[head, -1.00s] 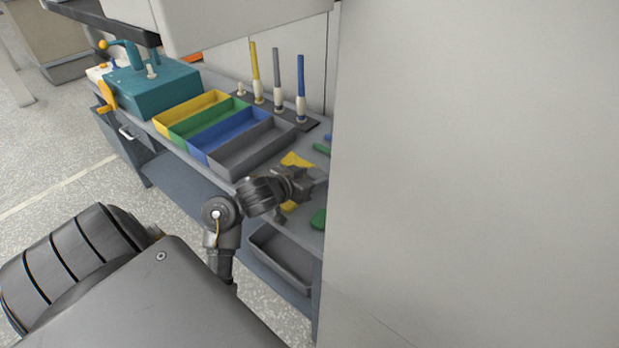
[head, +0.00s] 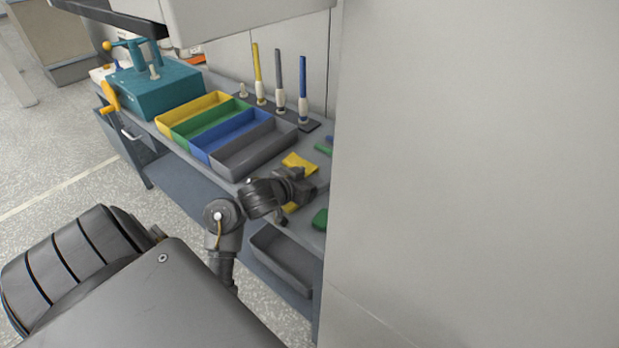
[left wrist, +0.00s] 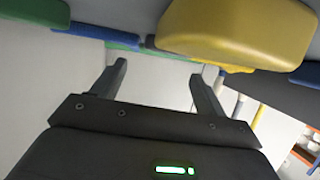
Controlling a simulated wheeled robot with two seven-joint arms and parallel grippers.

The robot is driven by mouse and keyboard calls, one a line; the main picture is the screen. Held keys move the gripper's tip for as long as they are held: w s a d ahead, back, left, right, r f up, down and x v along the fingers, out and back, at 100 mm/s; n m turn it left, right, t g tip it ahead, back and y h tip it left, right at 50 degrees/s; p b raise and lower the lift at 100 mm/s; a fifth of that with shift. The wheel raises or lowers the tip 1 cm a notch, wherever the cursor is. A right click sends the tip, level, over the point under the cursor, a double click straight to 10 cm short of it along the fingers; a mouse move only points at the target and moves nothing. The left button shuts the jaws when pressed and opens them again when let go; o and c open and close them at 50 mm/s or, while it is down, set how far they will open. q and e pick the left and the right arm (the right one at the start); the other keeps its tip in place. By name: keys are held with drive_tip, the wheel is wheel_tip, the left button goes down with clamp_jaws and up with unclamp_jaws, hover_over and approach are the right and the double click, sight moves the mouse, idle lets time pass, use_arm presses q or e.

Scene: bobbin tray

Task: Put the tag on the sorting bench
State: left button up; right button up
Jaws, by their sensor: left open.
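The sorting bench (head: 231,190) is a grey worktop along the wall. No piece is clearly recognisable as the tag. A yellow piece (head: 300,163) lies on the bench just beyond my left gripper (head: 304,186), and another yellow piece (head: 290,207) shows partly behind it. In the left wrist view my left gripper (left wrist: 157,82) is open, its two fingers apart with nothing between them. A large yellow piece (left wrist: 235,30) is close, above and beyond the right finger. My right gripper is not in view.
Yellow, green, blue and grey bins (head: 252,148) stand left of the gripper. Behind them are upright rods (head: 280,85). Green pieces (head: 320,219) lie near a large pale panel (head: 470,170) that hides the right end. A grey tray (head: 285,262) sits on the lower shelf.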

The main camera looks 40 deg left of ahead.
use_arm(q)
drive_tip(key=shift+s+d+p, duration=0.15)
drive_tip(key=shift+d+p, duration=0.05)
drive_tip(key=shift+p, duration=0.1)
drive_tip(key=p+v, duration=0.1)
drive_tip(key=v, duration=0.4)
drive_tip(key=p+v, duration=0.2)
drive_tip(key=v, duration=0.3)
drive_tip(key=shift+a+r, duration=0.2)
drive_tip(key=shift+s+r+p, duration=0.3)
drive_tip(key=shift+s+p, duration=0.05)
drive_tip(key=shift+s, duration=0.25)
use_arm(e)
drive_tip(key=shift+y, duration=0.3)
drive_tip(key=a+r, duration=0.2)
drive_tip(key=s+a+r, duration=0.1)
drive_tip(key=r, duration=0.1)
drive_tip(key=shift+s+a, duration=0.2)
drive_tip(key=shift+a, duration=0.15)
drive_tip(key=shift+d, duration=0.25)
